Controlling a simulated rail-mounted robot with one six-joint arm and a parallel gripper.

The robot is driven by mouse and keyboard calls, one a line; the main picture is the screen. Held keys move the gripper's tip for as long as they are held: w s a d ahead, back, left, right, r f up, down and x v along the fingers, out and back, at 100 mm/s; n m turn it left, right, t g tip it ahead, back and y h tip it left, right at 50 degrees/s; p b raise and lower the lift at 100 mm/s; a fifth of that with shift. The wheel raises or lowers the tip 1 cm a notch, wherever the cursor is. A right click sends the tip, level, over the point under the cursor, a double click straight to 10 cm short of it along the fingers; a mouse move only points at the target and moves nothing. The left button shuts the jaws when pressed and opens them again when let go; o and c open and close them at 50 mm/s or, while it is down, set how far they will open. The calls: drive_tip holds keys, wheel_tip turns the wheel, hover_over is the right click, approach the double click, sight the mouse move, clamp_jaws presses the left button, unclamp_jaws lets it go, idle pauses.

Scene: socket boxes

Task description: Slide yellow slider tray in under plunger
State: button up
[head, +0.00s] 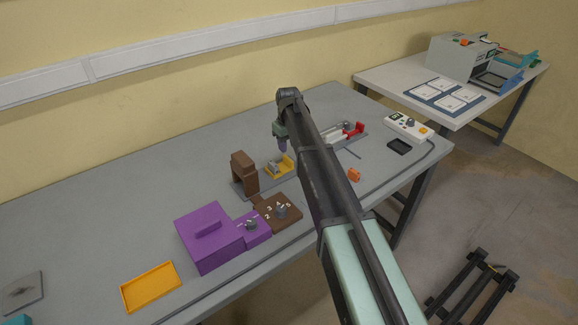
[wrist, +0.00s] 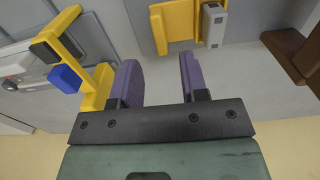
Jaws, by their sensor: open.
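The yellow slider tray (head: 289,165) sits on a grey base, to the right of the brown plunger housing (head: 242,170) and apart from it. A small grey part lies on the tray. The wrist view shows a yellow plate (wrist: 174,28) with a grey block at its right edge, and a yellow bracket (wrist: 100,85) with a blue block at left. I cannot tell whether both belong to the tray. Part of the brown housing (wrist: 302,55) shows at right. My gripper (head: 284,149), also in the wrist view (wrist: 158,72), is open and empty above the tray's far side.
A purple box (head: 210,235) and a brown dial block (head: 281,212) stand in front of the housing. A red and grey fixture (head: 353,130) and an orange piece (head: 354,175) lie right of my arm. A shallow orange tray (head: 150,287) is at front left.

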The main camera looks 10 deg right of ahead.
sight(288, 158)
wheel_tip(288, 158, down, 7)
drive_tip(key=b, duration=0.5)
drive_tip(key=shift+f, duration=0.2)
drive_tip(key=shift+r, duration=0.15)
clamp_jaws()
